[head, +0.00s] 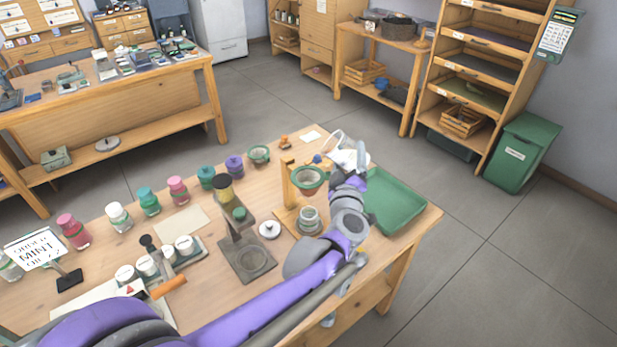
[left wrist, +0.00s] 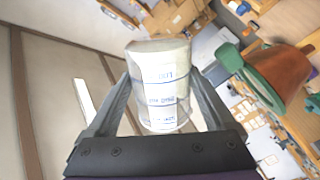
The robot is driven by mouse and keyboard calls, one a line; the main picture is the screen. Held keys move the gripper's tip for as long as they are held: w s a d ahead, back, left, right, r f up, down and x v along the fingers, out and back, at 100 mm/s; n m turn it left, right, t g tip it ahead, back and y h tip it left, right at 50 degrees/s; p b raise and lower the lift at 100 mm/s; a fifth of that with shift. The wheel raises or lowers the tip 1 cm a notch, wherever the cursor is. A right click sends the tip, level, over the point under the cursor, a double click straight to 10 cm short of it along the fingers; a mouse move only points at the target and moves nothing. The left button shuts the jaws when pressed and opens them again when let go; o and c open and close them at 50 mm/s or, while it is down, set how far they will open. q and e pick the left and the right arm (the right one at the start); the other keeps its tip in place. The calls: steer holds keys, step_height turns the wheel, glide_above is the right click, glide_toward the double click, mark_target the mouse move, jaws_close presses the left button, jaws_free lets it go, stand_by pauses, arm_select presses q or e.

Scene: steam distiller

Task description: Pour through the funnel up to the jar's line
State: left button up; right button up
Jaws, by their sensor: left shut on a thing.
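My left gripper (head: 350,163) is shut on a clear container (head: 343,148) with a printed label, just behind and right of the funnel. In the left wrist view, the container (left wrist: 160,88) sits between both fingers (left wrist: 163,105). It looks tilted in the head view; its contents are unclear. The green-rimmed funnel (head: 308,180) is held on a wooden stand (head: 289,187). It seems to show at the right of the left wrist view (left wrist: 280,72), apart from the container. A small jar (head: 309,216) stands below the funnel; its line is not readable. My right gripper is not in view.
A green tray (head: 393,203) lies right of my left arm. A dark metal stand (head: 246,258) and a white lid (head: 269,230) are left of the funnel stand. Several coloured jars line the table's far left edge. A green bin (head: 520,152) stands on the floor.

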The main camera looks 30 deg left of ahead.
arm_select(q)
steer(key=shift+d, duration=0.1)
steer(key=shift+r, duration=0.1)
steer(key=shift+w, duration=0.1)
stand_by(0.4)
steer(key=shift+r+n+p, duration=0.15)
steer(key=shift+n+p, duration=0.15)
steer(key=shift+n, duration=0.4)
stand_by(0.4)
steer(key=shift+p, duration=0.3)
steer(key=shift+n, duration=0.3)
